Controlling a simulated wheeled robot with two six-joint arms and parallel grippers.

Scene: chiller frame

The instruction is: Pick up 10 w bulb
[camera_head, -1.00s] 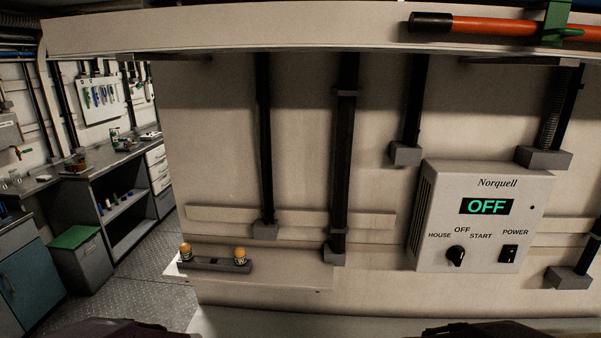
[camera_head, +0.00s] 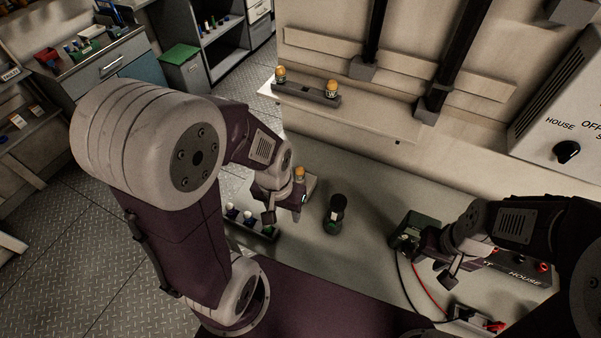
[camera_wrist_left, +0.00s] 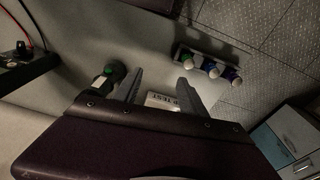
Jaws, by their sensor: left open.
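A dark rack (camera_head: 262,237) on the bench holds small white-topped bulbs (camera_head: 248,214). In the left wrist view the rack (camera_wrist_left: 208,58) carries three bulbs with green and blue parts, including a green one (camera_wrist_left: 189,62). No wattage is readable, so I cannot tell which is the 10 W bulb. Two amber-topped bulbs (camera_head: 332,87) stand in a holder on the ledge. Another amber top (camera_head: 299,173) shows just behind my left gripper (camera_head: 285,212). That gripper is open and empty above the bench, right of the rack. My right gripper (camera_head: 447,268) is over the bench's right side; its jaw state is unclear.
A pale block marked "TEST" (camera_wrist_left: 162,101) lies below the left fingers. A dark green box (camera_head: 415,232), red and black leads and a control box (camera_head: 520,268) occupy the right side.

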